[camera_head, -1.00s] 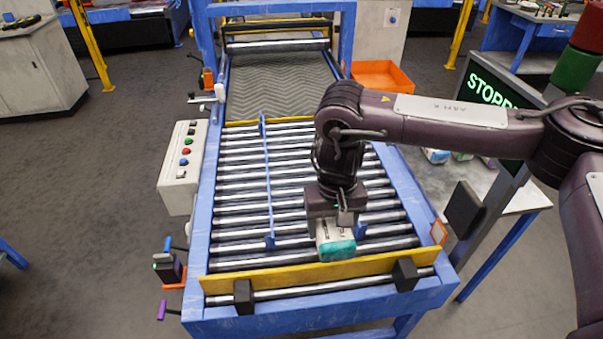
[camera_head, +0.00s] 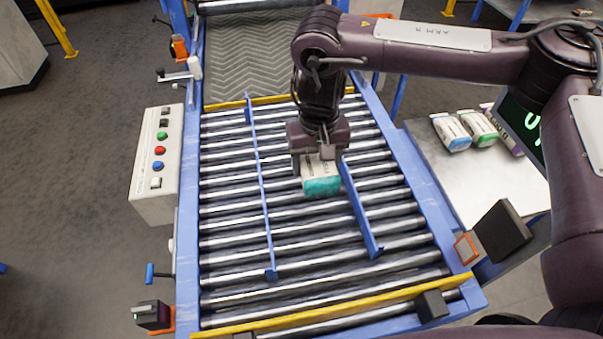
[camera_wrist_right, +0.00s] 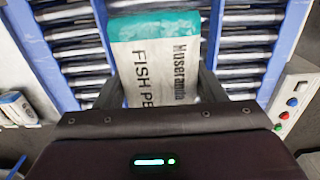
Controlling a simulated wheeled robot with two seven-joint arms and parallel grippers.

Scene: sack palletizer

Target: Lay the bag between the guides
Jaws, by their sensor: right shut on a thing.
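A white bag with a teal end (camera_head: 321,185) is held in my right gripper (camera_head: 319,160), over the rollers between two blue guides. The left guide (camera_head: 262,190) is a long thin rail; the right guide (camera_head: 361,212) lies just right of the bag. The right wrist view shows the bag (camera_wrist_right: 155,62), printed "FISH", between my two fingers, with its teal end pointing away. I cannot tell whether its underside touches the rollers. My left gripper is not in view.
The roller conveyor (camera_head: 330,265) has a yellow bar (camera_head: 330,305) across its near end and a patterned belt (camera_head: 255,70) beyond. A control box (camera_head: 158,160) stands at the left. Other bags (camera_head: 452,132) lie on a side table (camera_head: 505,185) at the right.

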